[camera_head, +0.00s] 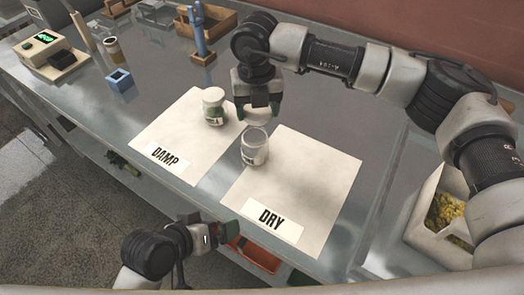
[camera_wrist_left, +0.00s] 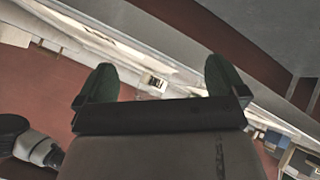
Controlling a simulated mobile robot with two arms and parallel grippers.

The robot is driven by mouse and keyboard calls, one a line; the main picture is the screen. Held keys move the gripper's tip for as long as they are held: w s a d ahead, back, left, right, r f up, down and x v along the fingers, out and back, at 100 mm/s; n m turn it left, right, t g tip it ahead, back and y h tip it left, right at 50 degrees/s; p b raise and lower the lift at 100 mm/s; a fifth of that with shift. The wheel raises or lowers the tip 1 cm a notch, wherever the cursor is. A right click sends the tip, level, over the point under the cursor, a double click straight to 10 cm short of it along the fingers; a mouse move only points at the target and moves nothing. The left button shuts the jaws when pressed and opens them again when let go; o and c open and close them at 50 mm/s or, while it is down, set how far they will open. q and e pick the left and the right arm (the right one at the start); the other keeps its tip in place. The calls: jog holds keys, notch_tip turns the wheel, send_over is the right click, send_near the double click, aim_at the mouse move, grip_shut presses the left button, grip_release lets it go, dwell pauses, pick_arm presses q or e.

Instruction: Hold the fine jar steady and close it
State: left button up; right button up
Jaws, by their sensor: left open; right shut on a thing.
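An open clear glass jar (camera_head: 254,150) with a label stands upright on the sheet marked DRY, near its upper left edge. My right gripper (camera_head: 258,106) is just behind and above it, shut on a pale round lid (camera_head: 257,117). The lid is apart from the jar's mouth. A second jar (camera_head: 213,108) with a white lid on stands on the sheet marked DAMP. I cannot read which jar is labelled fine. My left gripper (camera_head: 224,246) is low at the table's front edge, away from both jars. In the left wrist view its green-padded fingers (camera_wrist_left: 160,82) are apart and empty.
The DAMP sheet (camera_head: 150,133) and DRY sheet (camera_head: 318,185) lie side by side on the metal table. A scale (camera_head: 48,55), a blue block (camera_head: 120,80) and a blue stand (camera_head: 200,35) are farther back. A white bin (camera_head: 428,232) is at right.

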jog(key=shift+w+r, duration=0.1)
pick_arm(q)
jog(key=w+d+r+n+t+h, duration=0.3)
jog(key=d+r+n+h, duration=0.2)
jog(key=r, duration=0.2)
jog(key=w+d+r+n+t+h, duration=0.2)
jog(key=d+r+n+h, duration=0.3)
jog(key=r, duration=0.3)
pick_arm(e)
jog(key=shift+a+m, duration=0.25)
jog(key=shift+m, duration=0.15)
jog(key=shift+w, duration=0.1)
pick_arm(q)
jog(key=n+t+y, duration=0.5)
jog(key=n+y, duration=0.3)
jog(key=n, duration=1.3)
send_over(255, 145)
jog(key=a+v, duration=0.1)
jog(key=v, duration=0.4)
notch_tip(255, 145, down, 3)
pick_arm(e)
jog(key=shift+a+r+m, duration=0.1)
jog(key=shift+a+m, duration=0.05)
jog(key=shift+m, duration=0.15)
jog(key=shift+w, duration=0.1)
pick_arm(q)
jog(key=shift+w+f+n+y, duration=0.3)
jog(key=shift+f+n+y, duration=0.2)
jog(key=shift+f, duration=0.35)
